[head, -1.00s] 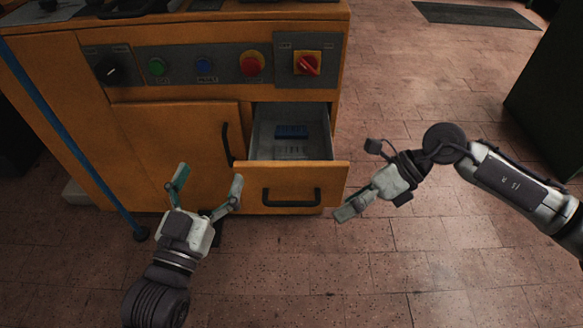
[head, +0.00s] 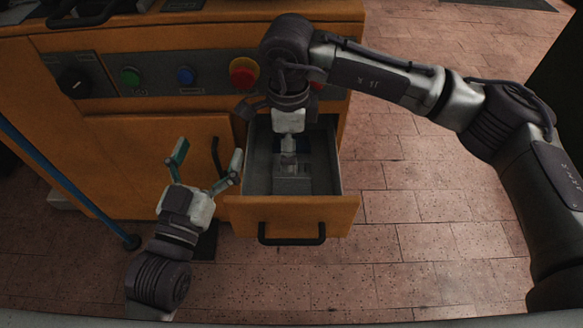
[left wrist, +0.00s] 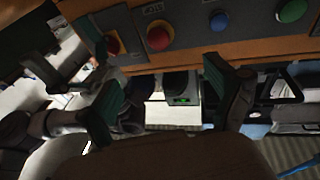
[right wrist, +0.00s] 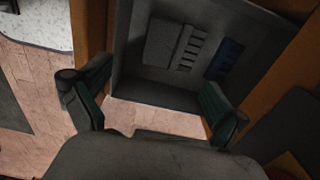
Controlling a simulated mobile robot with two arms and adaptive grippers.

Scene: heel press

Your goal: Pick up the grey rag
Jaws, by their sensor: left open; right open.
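A flat grey piece with a row of slots (right wrist: 163,42) lies in the open drawer (right wrist: 150,92) in the right wrist view. I cannot tell whether it is the grey rag; nothing else in view clearly looks like a rag. A blue item (right wrist: 226,60) lies beside it. My right gripper (right wrist: 156,75) is open and empty, its fingers pointing down over the drawer, apart from the grey piece. In the head view the right arm hides part of the drawer's inside. My left gripper (head: 208,157) is open and empty in front of the cabinet, left of the drawer.
The orange cabinet (head: 150,150) has buttons and switches above the drawer, including a red button (head: 243,73). The drawer front with its black handle (head: 291,238) sticks out. A blue pole (head: 65,180) leans at the left. The tiled floor at right is clear.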

